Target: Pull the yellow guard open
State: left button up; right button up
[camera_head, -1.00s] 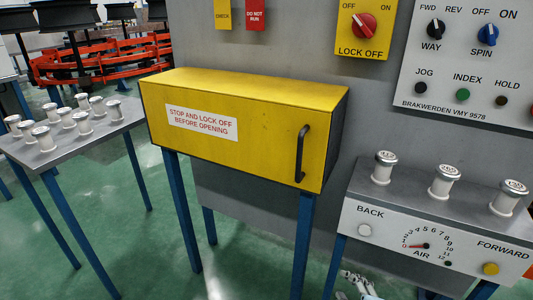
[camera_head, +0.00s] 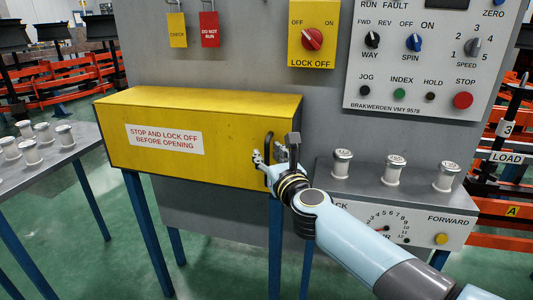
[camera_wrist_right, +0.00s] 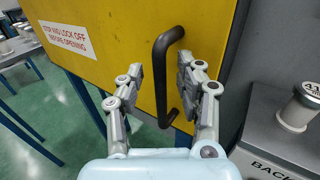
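The yellow guard (camera_head: 225,125) is a box-shaped cover on blue legs, standing shut, with a white warning label (camera_head: 165,138) on its front. Its black bar handle (camera_head: 268,145) stands upright near the right end of the front face. My right gripper (camera_head: 274,155) is at the handle and partly covers it in the head view. In the right wrist view the gripper (camera_wrist_right: 157,85) is open, with one finger on each side of the handle (camera_wrist_right: 161,75). A gap shows between the handle and each finger. My left gripper is not in view.
A grey box with white spools (camera_head: 396,170) and a gauge stands close right of the guard. A side table (camera_head: 60,160) with several spools is at the left. The control panel (camera_head: 430,60) and red lock-off switch (camera_head: 312,39) are above.

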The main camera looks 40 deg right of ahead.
jog(key=shift+w+d, duration=0.25)
jog(key=shift+w, duration=0.45)
grip_shut()
